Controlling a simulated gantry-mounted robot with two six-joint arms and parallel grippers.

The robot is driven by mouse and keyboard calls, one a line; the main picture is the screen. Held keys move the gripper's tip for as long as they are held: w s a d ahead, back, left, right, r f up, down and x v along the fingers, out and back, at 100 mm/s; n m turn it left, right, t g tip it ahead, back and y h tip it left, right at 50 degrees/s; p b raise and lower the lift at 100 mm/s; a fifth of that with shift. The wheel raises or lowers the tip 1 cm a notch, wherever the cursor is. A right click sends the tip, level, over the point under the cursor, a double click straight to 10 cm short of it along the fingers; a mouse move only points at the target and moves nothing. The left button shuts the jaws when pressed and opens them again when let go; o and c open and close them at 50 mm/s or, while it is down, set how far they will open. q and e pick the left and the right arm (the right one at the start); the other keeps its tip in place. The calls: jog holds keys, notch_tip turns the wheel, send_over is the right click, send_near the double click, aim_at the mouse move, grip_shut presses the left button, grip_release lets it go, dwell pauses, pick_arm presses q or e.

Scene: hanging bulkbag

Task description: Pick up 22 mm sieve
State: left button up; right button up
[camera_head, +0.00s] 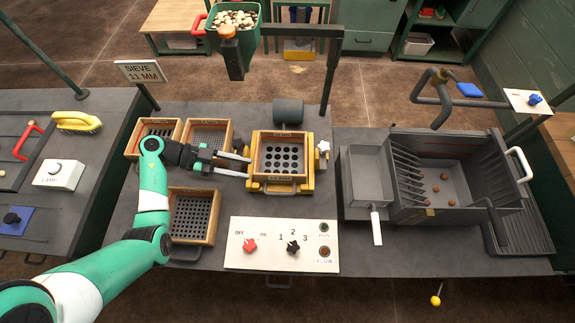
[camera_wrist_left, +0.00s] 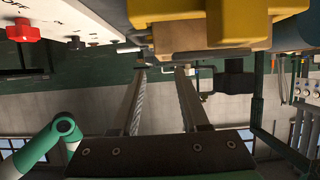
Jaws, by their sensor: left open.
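Several wood-framed sieves are in the head view; their size labels are too small to read. The one with the largest round holes (camera_head: 281,158) sits in the yellow shaker frame (camera_head: 310,178). A slotted sieve (camera_head: 157,137) and a fine-holed sieve (camera_head: 207,134) lie at the back left, and a medium-holed sieve (camera_head: 193,217) lies nearer the front. My left gripper (camera_head: 248,166) is open and empty, its fingertips at the left side of the shaker. In the left wrist view the open fingers (camera_wrist_left: 160,75) are below yellow parts (camera_wrist_left: 205,25). My right gripper is not in view.
A sign (camera_head: 141,71) reads SIEVE 11 MM. A control panel (camera_head: 275,246) with red and black knobs lies in front of the shaker. A dark post-and-beam frame (camera_head: 290,31) stands behind it. A grey bin (camera_head: 440,170) with a few brown lumps is at right.

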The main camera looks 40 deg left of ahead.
aim_at(280, 175)
pick_arm(q)
jog(key=shift+w+d, duration=0.15)
jog(key=shift+w, duration=0.1)
jog(key=b+x, duration=0.2)
jog(key=x, duration=0.3)
jog(key=shift+w+d+f, duration=0.15)
jog(key=shift+d, duration=0.1)
jog(key=shift+w+d, duration=0.2)
jog(key=shift+w+d+f, duration=0.15)
jog(key=shift+d+f, duration=0.05)
jog(key=b+x, duration=0.2)
jog(key=x, duration=0.2)
jog(key=shift+d, duration=0.1)
jog(key=shift+w+d+b, duration=0.1)
jog(key=shift+d+b, duration=0.05)
jog(key=shift+b, duration=0.15)
grip_shut()
